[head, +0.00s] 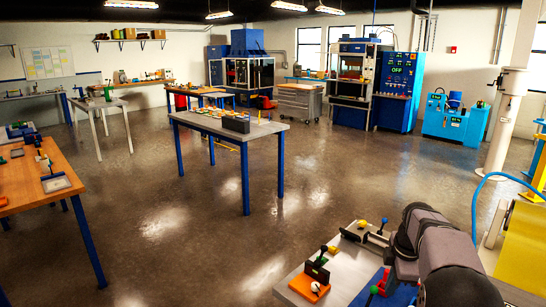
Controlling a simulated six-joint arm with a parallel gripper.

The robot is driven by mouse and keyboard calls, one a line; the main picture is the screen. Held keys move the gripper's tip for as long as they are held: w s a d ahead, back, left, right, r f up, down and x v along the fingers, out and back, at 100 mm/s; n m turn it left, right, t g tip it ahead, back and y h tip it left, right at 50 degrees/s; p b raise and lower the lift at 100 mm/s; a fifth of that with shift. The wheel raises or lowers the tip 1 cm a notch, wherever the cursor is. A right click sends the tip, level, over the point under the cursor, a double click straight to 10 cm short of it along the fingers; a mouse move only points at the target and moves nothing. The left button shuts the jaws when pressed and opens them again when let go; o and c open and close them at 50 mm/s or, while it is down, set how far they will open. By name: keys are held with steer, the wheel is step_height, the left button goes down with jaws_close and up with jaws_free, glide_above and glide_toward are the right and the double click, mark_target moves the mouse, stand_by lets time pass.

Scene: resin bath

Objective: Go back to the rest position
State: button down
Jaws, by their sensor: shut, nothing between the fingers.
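Dark, rounded links of my arm fill the lower right of the head view, over the right part of a grey bench (343,273). I cannot make out my gripper's fingers; the end of the arm is hidden or outside the picture. On the bench, an orange base (309,287) carries a dark block and a pale ball. A red-and-green handle (376,288) stands close beside my arm. Small yellow and blue knobs (383,224) stand at the bench's far edge.
A blue-legged table (205,122) with a dark box stands mid-room. A wooden bench (72,168) is at left. A blue hose (476,200) curves beside my arm, near a yellow panel (522,250) and white column (507,110).

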steer(key=s+a+f+m+g, duration=0.1)
steer(key=s+a+f+m, duration=0.2)
steer(key=s+a+m, duration=0.5)
steer(key=s+a+f+m+g, duration=0.1)
steer(key=s+a+f+m, duration=0.2)
steer(key=s, duration=0.8)
steer(key=s+a+f+m, duration=0.2)
steer(key=s+a+m, duration=0.4)
steer(key=s, duration=0.4)
step_height(320, 180, down, 15)
steer(key=n+b, duration=0.1)
steer(key=b, duration=1.4)
steer(key=shift+a+f+b, duration=0.15)
steer(key=shift+a+b, duration=0.1)
steer(key=shift+b, duration=0.05)
steer(key=shift+w, duration=0.1)
